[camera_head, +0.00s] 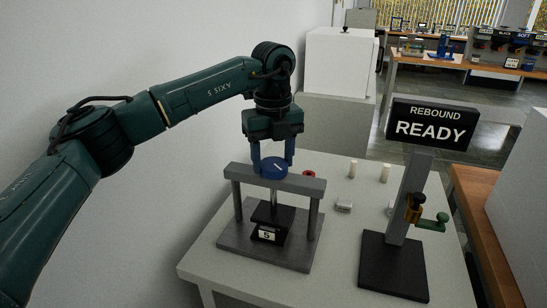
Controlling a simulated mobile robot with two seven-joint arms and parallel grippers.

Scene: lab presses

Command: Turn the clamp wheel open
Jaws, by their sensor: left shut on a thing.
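The clamp wheel (274,170) is a blue round knob with a short white line on top. It sits above the grey crossbar (300,183) of a small press with two posts and a grey base (234,247). Below the bar is a dark block (281,219) with a white label that seems to read "5". My left gripper (273,161) comes down from above, with its two blue fingers at either side of the wheel, shut on it. The far side of the wheel is hidden. My right gripper is not in view.
A stand with a "REBOUND READY" sign (431,124) and a green handle (430,222) stands right of the press. Small white cylinders (385,172), a small metal piece (343,206) and a red ring (309,174) lie behind. A white cabinet (340,62) stands at the back; a wall is left.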

